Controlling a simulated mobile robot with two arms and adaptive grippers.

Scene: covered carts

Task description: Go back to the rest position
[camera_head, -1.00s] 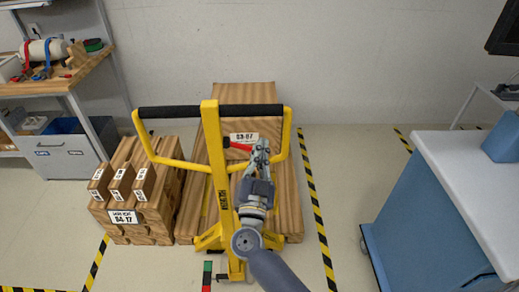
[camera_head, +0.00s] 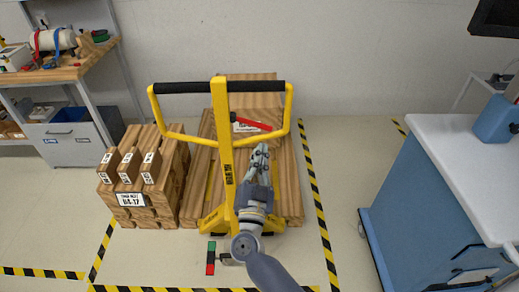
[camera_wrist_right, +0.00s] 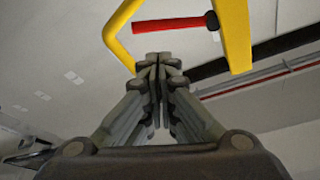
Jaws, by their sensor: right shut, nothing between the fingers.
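My right gripper (camera_head: 261,150) is shut and empty, with its fingers pointing up and away from me. It is just right of the mast of a yellow hand truck (camera_head: 226,160) and below its black-gripped handle bar (camera_head: 185,87). A red lever (camera_head: 252,123) sticks out right of the mast, above the fingertips and apart from them. In the right wrist view the shut fingers (camera_wrist_right: 158,60) show in the middle, with the red lever (camera_wrist_right: 170,24) and yellow frame (camera_wrist_right: 237,35) beyond them. My left gripper is not in view.
Wooden beams (camera_head: 290,185) lie behind the hand truck. A wooden block stack (camera_head: 125,195) stands left of it. A blue cart with a white top (camera_head: 450,140) stands at the right, a workbench (camera_head: 60,75) at the far left. Striped floor between hand truck and cart is clear.

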